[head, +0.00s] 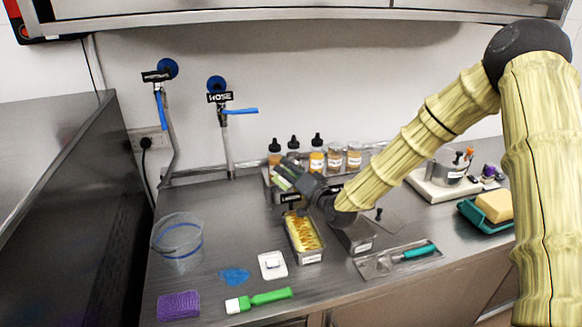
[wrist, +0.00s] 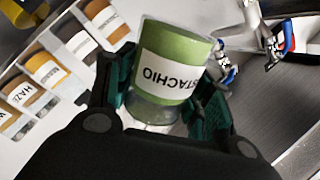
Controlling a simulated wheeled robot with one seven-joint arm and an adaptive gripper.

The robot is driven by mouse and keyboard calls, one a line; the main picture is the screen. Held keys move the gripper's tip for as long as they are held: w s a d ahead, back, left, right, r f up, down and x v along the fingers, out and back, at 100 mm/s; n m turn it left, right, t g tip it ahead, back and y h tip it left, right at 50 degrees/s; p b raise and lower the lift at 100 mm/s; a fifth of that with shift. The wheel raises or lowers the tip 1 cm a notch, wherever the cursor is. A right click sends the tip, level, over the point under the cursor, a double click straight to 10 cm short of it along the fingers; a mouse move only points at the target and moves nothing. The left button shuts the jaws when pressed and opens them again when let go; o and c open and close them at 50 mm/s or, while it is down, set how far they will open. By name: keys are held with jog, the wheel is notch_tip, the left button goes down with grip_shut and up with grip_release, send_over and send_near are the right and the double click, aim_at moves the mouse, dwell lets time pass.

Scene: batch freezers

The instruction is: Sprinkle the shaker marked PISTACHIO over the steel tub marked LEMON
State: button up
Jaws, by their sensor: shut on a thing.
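My gripper (wrist: 172,92) is shut on a green shaker (wrist: 178,58), whose label ends in "STACHIO" and appears upside down in the wrist view. In the head view my gripper (head: 295,185) holds the shaker (head: 287,178) tilted, above the far end of a steel tub (head: 306,257) with yellow, brown-streaked contents. This tub's front label is too small to read. A small "L…" label shows just under the shaker, on something partly hidden by the gripper. A second steel tub (head: 362,248) stands to the right, partly hidden by my arm.
Bottles (head: 317,160) and topping jars (head: 353,158) stand in a rack behind. A clear bucket (head: 178,245), blue cloth (head: 235,276), purple sponge (head: 178,305), white square item (head: 272,265) and green brush (head: 260,299) lie left and front. A tray with a teal-handled tool (head: 415,251) lies right.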

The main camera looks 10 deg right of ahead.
jog(key=f+m, duration=0.3)
jog(key=shift+s+a, duration=0.15)
jog(key=shift+a, duration=0.2)
notch_tip(320, 180, down, 7)
jog(key=m+b, duration=0.6)
jog(key=m, duration=0.4)
jog(key=shift+b, duration=0.35)
jog(key=shift+d+r+m, duration=0.15)
jog(key=shift+m, duration=0.15)
jog(key=shift+b, duration=0.5)
jog(key=shift+b, duration=1.45)
